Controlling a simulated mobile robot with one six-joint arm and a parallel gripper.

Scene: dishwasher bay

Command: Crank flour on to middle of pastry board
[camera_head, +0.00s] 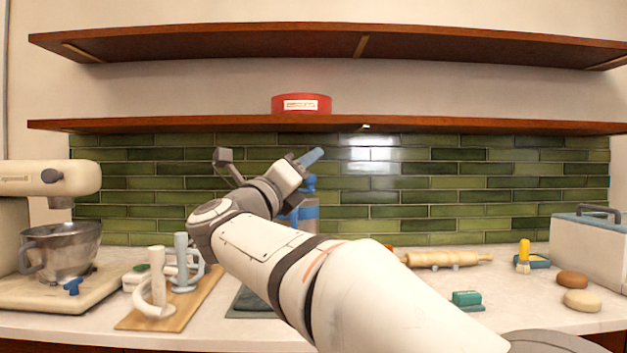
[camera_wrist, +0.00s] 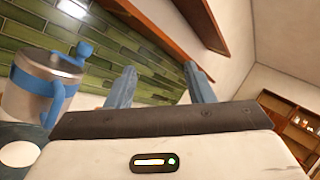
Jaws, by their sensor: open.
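A metal canister with blue trim, a blue side handle and a blue knob, apparently the flour sifter (camera_wrist: 38,88), stands at the left of the wrist view. In the head view its blue and grey body (camera_head: 309,211) shows partly behind my gripper (camera_head: 300,160). My gripper is open and empty, its two blue fingers (camera_wrist: 161,87) spread and pointing past the canister's right side, apart from it. A dark grey-green board (camera_head: 247,303), possibly the pastry board, lies on the counter, mostly hidden by my arm. A white round patch (camera_wrist: 20,154) shows below the canister.
A stand mixer (camera_head: 55,215) is at left, beside a wooden board (camera_head: 150,320) with pastry tools. A rolling pin (camera_head: 445,259), brush (camera_head: 524,256), teal scraper (camera_head: 466,299) and toolbox-like case (camera_head: 590,245) are at right. A shelf (camera_head: 200,124) with a red tin (camera_head: 301,104) hangs above.

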